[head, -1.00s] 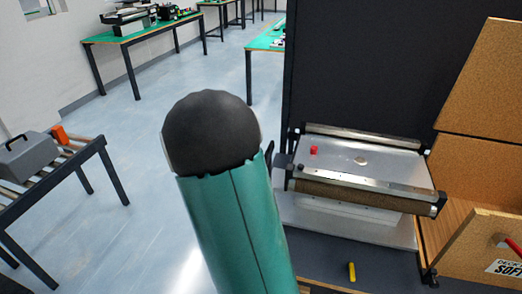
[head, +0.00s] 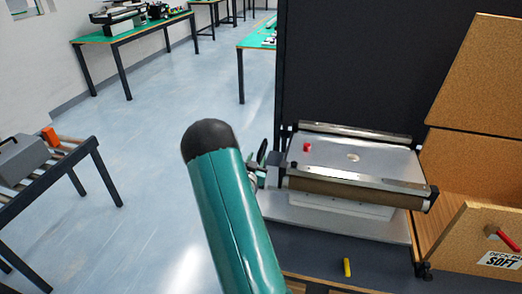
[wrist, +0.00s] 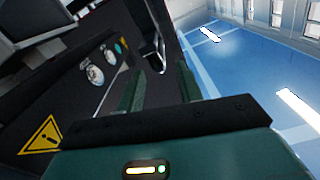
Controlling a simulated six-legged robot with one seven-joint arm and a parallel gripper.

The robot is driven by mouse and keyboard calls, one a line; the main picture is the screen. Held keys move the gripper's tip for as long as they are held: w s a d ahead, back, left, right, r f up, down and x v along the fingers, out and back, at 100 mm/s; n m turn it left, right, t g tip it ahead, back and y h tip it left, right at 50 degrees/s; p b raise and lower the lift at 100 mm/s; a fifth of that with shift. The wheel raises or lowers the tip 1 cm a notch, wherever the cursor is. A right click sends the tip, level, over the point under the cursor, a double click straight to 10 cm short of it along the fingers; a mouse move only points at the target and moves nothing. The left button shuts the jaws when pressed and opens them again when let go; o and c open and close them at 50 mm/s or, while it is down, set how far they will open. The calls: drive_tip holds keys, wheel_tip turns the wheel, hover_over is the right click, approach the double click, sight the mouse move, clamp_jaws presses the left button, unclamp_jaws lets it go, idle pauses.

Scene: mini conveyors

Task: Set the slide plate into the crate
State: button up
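My gripper (wrist: 160,84) shows in the wrist view with its two green fingers apart and nothing clearly held between them. In the head view my teal arm hides most of it, at the left end of the mini conveyor (head: 360,185). I cannot pick out the slide plate for certain; a flat grey plate (head: 385,160) lies between the conveyor's rails. An open wood-coloured box (head: 470,232), which may be the crate, stands at the right, with lettering including "SOFT" on its front.
A red block (head: 306,147) and a pale disc (head: 353,157) are on the conveyor's top. A yellow piece (head: 347,267) lies on the dark bench top in front. A dark panel (head: 350,70) stands behind. A roller table (head: 70,165) is at the left; floor between is clear.

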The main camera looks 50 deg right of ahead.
sight(261, 148)
drive_tip(key=x, duration=0.7)
drive_tip(key=shift+a, duration=0.1)
drive_tip(key=shift+c, duration=0.5)
clamp_jaws()
